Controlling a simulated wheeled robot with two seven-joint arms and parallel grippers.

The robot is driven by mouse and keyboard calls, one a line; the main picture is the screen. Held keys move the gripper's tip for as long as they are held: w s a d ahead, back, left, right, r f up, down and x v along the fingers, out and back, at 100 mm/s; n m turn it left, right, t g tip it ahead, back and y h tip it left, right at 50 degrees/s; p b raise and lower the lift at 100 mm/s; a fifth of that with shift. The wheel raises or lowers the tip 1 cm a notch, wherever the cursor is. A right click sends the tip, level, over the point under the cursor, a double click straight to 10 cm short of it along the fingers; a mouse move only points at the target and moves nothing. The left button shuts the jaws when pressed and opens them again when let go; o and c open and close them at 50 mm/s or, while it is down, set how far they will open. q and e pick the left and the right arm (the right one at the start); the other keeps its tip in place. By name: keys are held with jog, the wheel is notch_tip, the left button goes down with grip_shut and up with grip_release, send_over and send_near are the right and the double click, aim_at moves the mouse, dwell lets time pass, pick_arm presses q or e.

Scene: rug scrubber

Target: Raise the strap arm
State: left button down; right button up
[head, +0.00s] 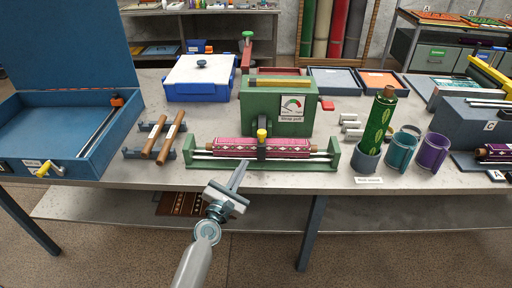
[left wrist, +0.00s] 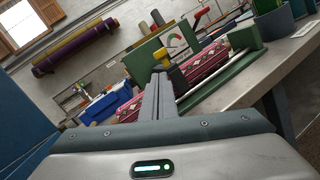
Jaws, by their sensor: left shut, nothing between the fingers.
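A dark strap arm (head: 262,151) with a yellow knob (head: 262,134) on top lies across a pink patterned rug roll (head: 225,147). The roll rests in a green cradle (head: 335,149) in front of a green box with a dial labelled "Strap pull" (head: 291,106). My left gripper (head: 240,167) is shut and empty, just in front of the cradle and left of the strap arm. In the left wrist view, its closed fingers (left wrist: 157,95) point toward the yellow knob (left wrist: 161,54) and partly cover the roll (left wrist: 201,65). My right gripper is not in view.
An open blue case (head: 62,128) and two brown rods on a rack (head: 165,143) stand at left. A blue-and-white box (head: 200,79) is behind. Cups (head: 402,151), one holding a green roll (head: 378,122), stand at right. The table's front edge is near the gripper.

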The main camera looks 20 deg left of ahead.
pick_arm(q)
send_near(262, 132)
jog(key=w+f, duration=0.2)
jog(key=w, duration=0.2)
jog(key=shift+w+a+p, duration=0.4)
jog(key=shift+w, duration=0.3)
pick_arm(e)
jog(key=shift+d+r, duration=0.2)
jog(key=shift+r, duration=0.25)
pick_arm(q)
jog(key=shift+r, duration=0.25)
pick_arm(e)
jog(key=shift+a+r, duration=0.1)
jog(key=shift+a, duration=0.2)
